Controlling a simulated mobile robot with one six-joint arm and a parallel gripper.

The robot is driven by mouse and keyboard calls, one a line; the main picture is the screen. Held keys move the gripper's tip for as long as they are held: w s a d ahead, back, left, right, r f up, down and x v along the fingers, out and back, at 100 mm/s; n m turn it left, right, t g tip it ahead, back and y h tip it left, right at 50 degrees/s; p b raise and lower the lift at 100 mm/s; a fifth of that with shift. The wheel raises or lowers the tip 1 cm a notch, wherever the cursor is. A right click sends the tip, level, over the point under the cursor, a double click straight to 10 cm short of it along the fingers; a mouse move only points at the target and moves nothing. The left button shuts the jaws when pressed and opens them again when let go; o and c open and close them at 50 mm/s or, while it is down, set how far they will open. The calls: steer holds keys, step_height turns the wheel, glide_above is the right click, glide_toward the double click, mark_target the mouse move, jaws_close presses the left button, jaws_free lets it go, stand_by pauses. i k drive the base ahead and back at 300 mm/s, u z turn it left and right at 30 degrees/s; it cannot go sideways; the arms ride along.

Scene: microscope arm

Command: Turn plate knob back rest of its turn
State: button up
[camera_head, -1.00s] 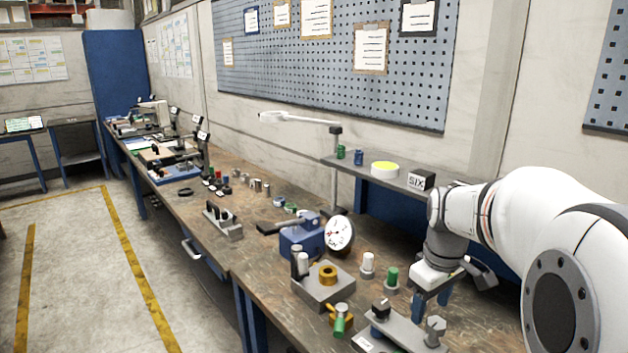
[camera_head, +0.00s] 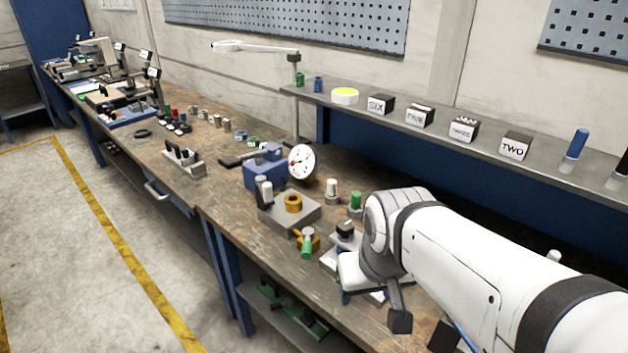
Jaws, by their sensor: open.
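A grey plate (camera_head: 330,259) lies on the bench, partly covered by my arm. A black knob (camera_head: 345,229) stands at its far end. The rest of the plate, and any other knob on it, is hidden behind my wrist. My gripper (camera_head: 362,297) is low over the plate's near part, with its white body tilted and its blue fingers pointing down. It is open. I cannot tell whether a finger touches anything there.
A grey block with a brass ring (camera_head: 293,203) and a yellow piece with a green handle (camera_head: 306,243) stand left of the plate. A white-topped post (camera_head: 332,190), a green-topped post (camera_head: 355,201) and a dial gauge (camera_head: 302,162) are behind. A shelf (camera_head: 450,146) runs along the back.

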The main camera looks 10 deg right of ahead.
mark_target(344, 229)
steer(key=z, duration=0.85)
steer(key=k, duration=1.05)
steer(key=u, duration=0.8)
steer(key=i, duration=1)
steer(key=u, duration=0.05)
